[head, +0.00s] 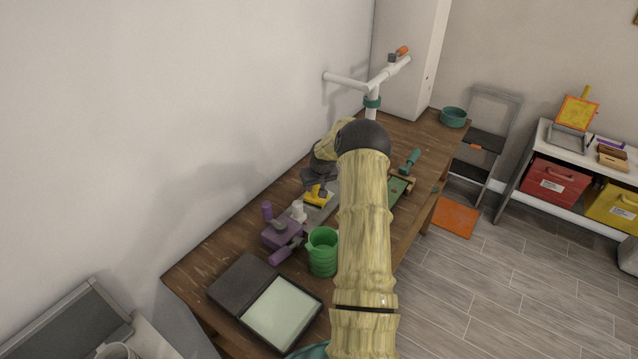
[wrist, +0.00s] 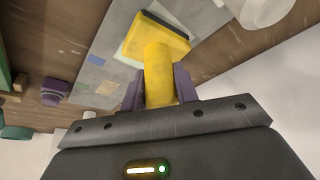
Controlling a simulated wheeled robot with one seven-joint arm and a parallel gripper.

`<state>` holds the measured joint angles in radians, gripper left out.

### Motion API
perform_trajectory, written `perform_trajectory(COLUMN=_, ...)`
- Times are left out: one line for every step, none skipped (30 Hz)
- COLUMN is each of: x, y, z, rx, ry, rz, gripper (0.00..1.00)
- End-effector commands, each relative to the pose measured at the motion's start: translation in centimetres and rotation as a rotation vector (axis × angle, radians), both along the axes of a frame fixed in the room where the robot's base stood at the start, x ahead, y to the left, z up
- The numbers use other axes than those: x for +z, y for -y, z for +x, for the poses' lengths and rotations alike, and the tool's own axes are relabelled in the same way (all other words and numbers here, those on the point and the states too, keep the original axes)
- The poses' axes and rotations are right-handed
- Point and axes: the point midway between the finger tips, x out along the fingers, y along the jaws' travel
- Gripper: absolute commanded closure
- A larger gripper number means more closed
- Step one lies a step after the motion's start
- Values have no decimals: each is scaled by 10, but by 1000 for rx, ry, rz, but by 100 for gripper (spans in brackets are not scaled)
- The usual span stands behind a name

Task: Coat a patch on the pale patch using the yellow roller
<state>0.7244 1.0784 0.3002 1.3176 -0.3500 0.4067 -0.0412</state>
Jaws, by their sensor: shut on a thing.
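My gripper (head: 317,184) is shut on the yellow roller (head: 318,196) over the workbench. In the wrist view, the purple fingers (wrist: 160,88) clasp its yellow handle, and its wide yellow head (wrist: 158,40) points away from me. The head is over a grey board (wrist: 100,70) with small coloured squares, among them a blue one (wrist: 88,58) and a tan one (wrist: 107,88). I cannot tell whether the head touches the board. My arm also hides part of the bench in the head view.
A dark case with a pale green panel (head: 283,313) lies at the near end. White pipework (head: 372,85) rises behind.

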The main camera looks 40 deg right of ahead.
Motion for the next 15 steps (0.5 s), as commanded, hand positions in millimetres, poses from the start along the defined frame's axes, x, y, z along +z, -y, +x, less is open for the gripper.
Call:
perform_trajectory(x=0, y=-1, z=0, rx=0, ry=0, rz=0, gripper=100)
perform_trajectory(x=0, y=-1, z=0, rx=0, ry=0, rz=0, gripper=100)
perform_trajectory(x=0, y=-1, z=0, rx=0, ry=0, rz=0, gripper=100)
perform_trajectory(x=0, y=-1, z=0, rx=0, ry=0, rz=0, gripper=100)
perform_trajectory(x=0, y=-1, z=0, rx=0, ry=0, rz=0, gripper=100)
perform_trajectory(x=0, y=-1, z=0, rx=0, ry=0, rz=0, gripper=100)
perform_trajectory(x=0, y=-1, z=0, rx=0, ry=0, rz=0, gripper=100)
perform_trajectory(x=0, y=-1, z=0, rx=0, ry=0, rz=0, gripper=100)
perform_trajectory(x=0, y=-1, z=0, rx=0, ry=0, rz=0, gripper=100)
perform_trajectory(x=0, y=-2, z=-1, rx=0, ry=-1, rz=0, gripper=100)
perform_trajectory(x=0, y=-3, z=-1, rx=1, ry=-1, rz=0, gripper=100)
perform_trajectory(x=-1, y=-6, z=-2, rx=1, ry=-2, rz=0, gripper=100)
perform_trajectory(x=-1, y=-8, z=-2, rx=1, ry=-3, rz=1, gripper=100)
perform_trajectory(x=-1, y=-10, z=-3, rx=2, ry=-3, rz=1, gripper=100)
perform_trajectory(x=0, y=-13, z=-4, rx=2, ry=-2, rz=1, gripper=100)
